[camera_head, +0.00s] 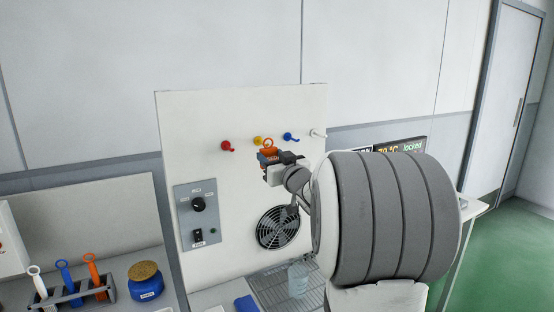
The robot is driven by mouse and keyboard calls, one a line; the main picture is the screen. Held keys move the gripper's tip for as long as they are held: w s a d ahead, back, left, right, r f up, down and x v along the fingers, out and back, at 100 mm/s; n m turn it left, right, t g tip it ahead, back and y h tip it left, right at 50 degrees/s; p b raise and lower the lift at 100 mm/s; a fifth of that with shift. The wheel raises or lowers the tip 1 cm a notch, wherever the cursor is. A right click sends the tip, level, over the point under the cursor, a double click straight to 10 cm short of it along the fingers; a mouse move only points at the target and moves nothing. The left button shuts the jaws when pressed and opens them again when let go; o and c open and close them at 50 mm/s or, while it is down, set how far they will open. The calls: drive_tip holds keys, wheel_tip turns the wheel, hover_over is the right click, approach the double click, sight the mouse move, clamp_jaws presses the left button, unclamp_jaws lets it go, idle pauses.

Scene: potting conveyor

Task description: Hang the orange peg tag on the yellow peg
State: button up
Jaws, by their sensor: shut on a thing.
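The orange peg tag (267,146) shows as a small orange ring shape at the top of my gripper (270,160). My gripper is shut on it, and the jaws and arm hide part of the tag. The yellow peg (257,140) is on the upright white panel, just behind and to the left of the tag in the picture. The tag overlaps the peg in this view, and I cannot tell whether the tag is around the peg or only in front of it.
The white panel (180,130) also bears a red peg (227,146), a blue peg (289,137), a white peg (318,133), a knob box (198,215) and a fan grille (278,228). Below are a glass (298,279) on a wire rack, a blue jar (146,285) and a tool rack (75,293).

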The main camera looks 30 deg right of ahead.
sight(270, 158)
drive_tip(key=shift+w+r, duration=0.2)
drive_tip(key=shift+w, duration=0.7)
drive_tip(key=shift+c, duration=0.4)
drive_tip(key=shift+w+f, duration=0.4)
drive_tip(key=shift+w, duration=0.25)
drive_tip(key=shift+w+a+f+b, duration=0.1)
drive_tip(key=shift+w+f+b, duration=0.1)
drive_tip(key=shift+f+b, duration=0.15)
drive_tip(key=o, duration=1.3)
